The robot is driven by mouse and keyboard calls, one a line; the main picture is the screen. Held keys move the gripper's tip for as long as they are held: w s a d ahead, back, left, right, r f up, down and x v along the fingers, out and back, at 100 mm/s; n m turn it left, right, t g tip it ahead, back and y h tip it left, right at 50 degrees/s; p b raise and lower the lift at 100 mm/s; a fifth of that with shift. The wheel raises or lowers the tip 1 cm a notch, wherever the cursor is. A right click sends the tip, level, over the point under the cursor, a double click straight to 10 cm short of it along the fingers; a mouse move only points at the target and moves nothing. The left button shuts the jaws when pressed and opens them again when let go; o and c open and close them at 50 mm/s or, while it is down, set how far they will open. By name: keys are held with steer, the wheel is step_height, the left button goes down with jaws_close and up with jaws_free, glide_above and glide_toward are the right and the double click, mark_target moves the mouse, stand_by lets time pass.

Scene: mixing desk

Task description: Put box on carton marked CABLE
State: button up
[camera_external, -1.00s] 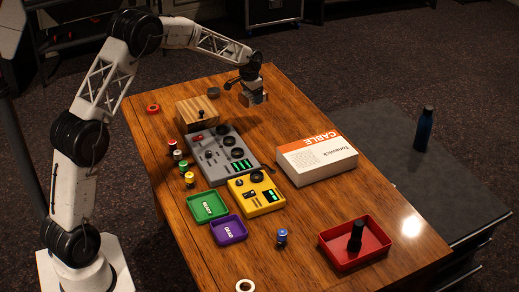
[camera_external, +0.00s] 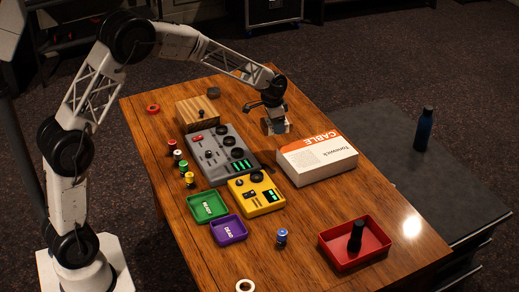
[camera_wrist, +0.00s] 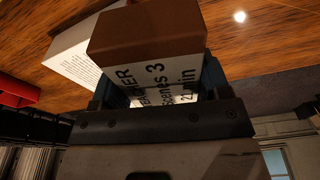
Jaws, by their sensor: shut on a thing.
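The carton marked CABLE (camera_external: 318,163) lies on the wooden table, white with an orange band. It also shows in part in the wrist view (camera_wrist: 82,52). My gripper (camera_external: 275,122) is at the far side of the carton, near its orange end. In the wrist view my gripper (camera_wrist: 160,88) is shut on a small box (camera_wrist: 148,32) with a brown face and a white face with black print. The fingers hide part of the print. In the external view the held box is small and mostly hidden. I cannot tell its exact height above the table.
A grey mixing desk (camera_external: 217,152) and a yellow unit (camera_external: 255,196) stand left of the carton. A red tray (camera_external: 335,262) with a dark upright object is in front. A wooden block (camera_external: 198,113) is farther back. Bare table lies around the carton.

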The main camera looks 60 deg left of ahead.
steer(key=s+d+m, duration=0.1)
steer(key=s+d, duration=0.1)
steer(key=d, duration=0.5)
steer(key=s+d+m, duration=0.1)
steer(key=s+d, duration=0.1)
steer(key=d, duration=0.5)
steer(key=shift+s+r+m, duration=0.2)
steer(key=shift+s+m, duration=0.1)
steer(key=shift+w, duration=0.15)
glide_above(321, 150)
steer(key=shift+s+f, duration=0.25)
steer(key=shift+f, duration=0.5)
steer(key=shift+f, duration=1.75)
steer(key=shift+f, duration=0.1)
steer(key=o, duration=1)
